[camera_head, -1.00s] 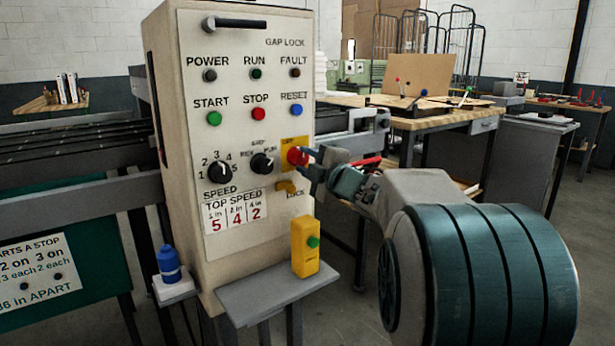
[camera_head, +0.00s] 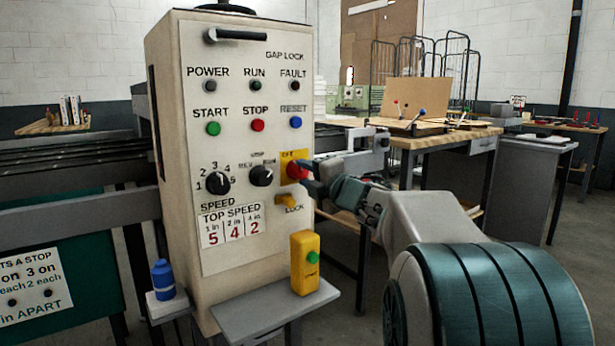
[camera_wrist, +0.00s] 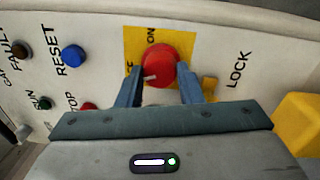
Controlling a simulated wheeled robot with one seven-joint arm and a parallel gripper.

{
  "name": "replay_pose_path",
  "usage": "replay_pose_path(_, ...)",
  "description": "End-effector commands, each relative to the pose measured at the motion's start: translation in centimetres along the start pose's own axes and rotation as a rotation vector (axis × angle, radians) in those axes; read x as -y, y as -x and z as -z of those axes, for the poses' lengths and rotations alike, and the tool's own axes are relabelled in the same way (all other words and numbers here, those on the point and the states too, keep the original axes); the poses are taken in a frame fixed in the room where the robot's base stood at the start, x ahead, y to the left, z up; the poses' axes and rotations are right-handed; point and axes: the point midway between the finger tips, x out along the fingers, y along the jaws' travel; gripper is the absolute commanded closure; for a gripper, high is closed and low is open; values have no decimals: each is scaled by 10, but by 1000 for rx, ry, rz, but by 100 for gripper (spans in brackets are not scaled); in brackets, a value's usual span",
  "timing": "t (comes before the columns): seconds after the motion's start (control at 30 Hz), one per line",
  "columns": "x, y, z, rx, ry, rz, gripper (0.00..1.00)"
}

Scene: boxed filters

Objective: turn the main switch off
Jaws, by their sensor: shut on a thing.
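The main switch is a red knob (camera_head: 294,170) on a yellow plate (camera_head: 289,157), at the right side of the control panel's face. In the wrist view the red knob (camera_wrist: 159,62) sits between my two fingers, with a pale mark on its lower-left part. The ON label shows above it in that view; the other label is partly hidden by a finger. My gripper (camera_head: 304,171) reaches in from the right and is shut on the knob, as the wrist view (camera_wrist: 160,88) also shows.
A yellow lock tab (camera_head: 287,201) sits just below the switch. A yellow box with a green button (camera_head: 305,265) stands on a grey shelf (camera_head: 270,310) below. Speed and mode dials (camera_head: 261,176) are left of the switch. A workbench (camera_head: 440,136) stands behind right.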

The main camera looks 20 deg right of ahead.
Motion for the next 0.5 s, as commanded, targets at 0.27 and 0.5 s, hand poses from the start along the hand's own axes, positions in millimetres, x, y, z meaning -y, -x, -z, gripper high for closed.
replay_pose_path(0.27, 0, 0, 0, 1, 1, 0, 45)
replay_pose_path(0.5, 0, 0, 0, 0, 0, 0, 45)
